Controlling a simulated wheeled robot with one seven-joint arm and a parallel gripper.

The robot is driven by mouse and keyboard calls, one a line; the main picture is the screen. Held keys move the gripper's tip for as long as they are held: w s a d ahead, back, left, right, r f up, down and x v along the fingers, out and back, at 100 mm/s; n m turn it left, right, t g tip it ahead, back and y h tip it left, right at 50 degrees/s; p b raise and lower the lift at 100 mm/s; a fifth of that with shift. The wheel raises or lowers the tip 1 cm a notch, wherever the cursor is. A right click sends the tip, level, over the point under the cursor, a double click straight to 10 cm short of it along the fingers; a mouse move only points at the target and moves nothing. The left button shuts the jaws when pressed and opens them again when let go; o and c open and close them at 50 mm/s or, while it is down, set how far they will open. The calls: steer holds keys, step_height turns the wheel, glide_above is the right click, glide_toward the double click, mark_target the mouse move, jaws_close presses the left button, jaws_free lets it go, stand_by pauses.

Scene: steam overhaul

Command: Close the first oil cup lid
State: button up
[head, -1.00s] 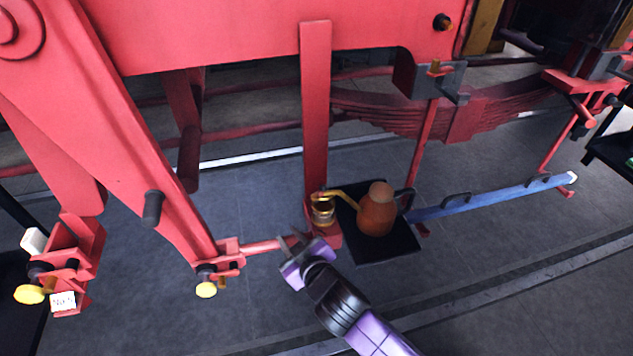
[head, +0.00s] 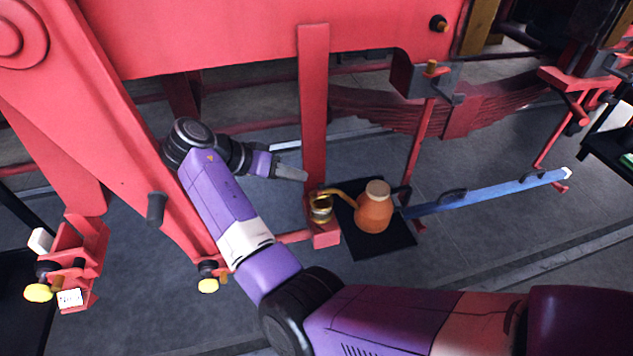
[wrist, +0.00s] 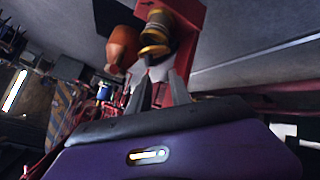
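A small brass-and-glass oil cup (head: 321,210) sits on a red block at the foot of the upright red bar. The oil can's brass spout reaches over its top, and I cannot tell how its lid stands. The cup also shows in the wrist view (wrist: 157,38), beyond the fingers. My gripper (head: 303,174) is just up and left of the cup in the head view, apart from it. In the wrist view my two grey fingers (wrist: 160,88) stand apart with nothing held between them.
A copper-brown oil can (head: 374,212) stands on a black tray (head: 395,245) right of the cup. The upright red bar (head: 314,95) rises close beside my gripper. A blue bar (head: 490,195) extends right. Yellow knobs (head: 208,286) sit on red linkage at left. Floor in front is open.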

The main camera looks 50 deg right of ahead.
mark_target(320, 184)
steer(key=shift+m+g, duration=0.4)
steer(key=shift+g, duration=0.1)
steer(key=s+d+f+p, duration=0.1)
steer(key=s+d+f, duration=0.2)
steer(key=shift+s+d+p, duration=0.2)
steer(key=shift+p, duration=0.15)
steer(key=shift+x, duration=0.8)
steer(key=shift+w+f, duration=0.1)
jaws_close()
